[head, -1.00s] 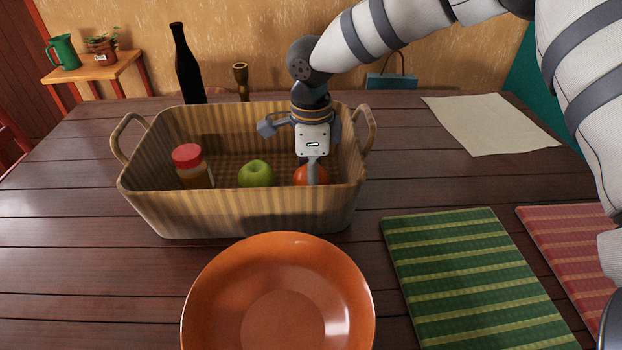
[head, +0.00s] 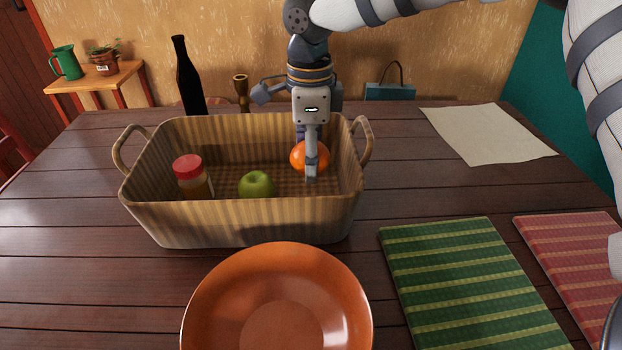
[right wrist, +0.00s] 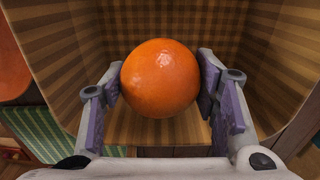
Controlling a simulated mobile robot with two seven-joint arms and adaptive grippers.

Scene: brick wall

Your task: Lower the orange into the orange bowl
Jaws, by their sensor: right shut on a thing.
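The orange (head: 300,157) is held in my right gripper (head: 311,165), inside the right part of the basket and raised above its floor. In the right wrist view the orange (right wrist: 160,78) sits between the two purple-padded fingers of my right gripper (right wrist: 163,95). The orange bowl (head: 230,285) stands on the table in front of the basket and looks empty. Its near edge is cut off by the frame. My left gripper is not in view.
The striped basket (head: 250,222) also holds a green apple (head: 257,185) and a red-lidded jar (head: 192,178). Its near wall stands between orange and bowl. A dark bottle (head: 187,80) stands behind it. Green (head: 470,280) and red (head: 575,260) striped mats lie right of the bowl.

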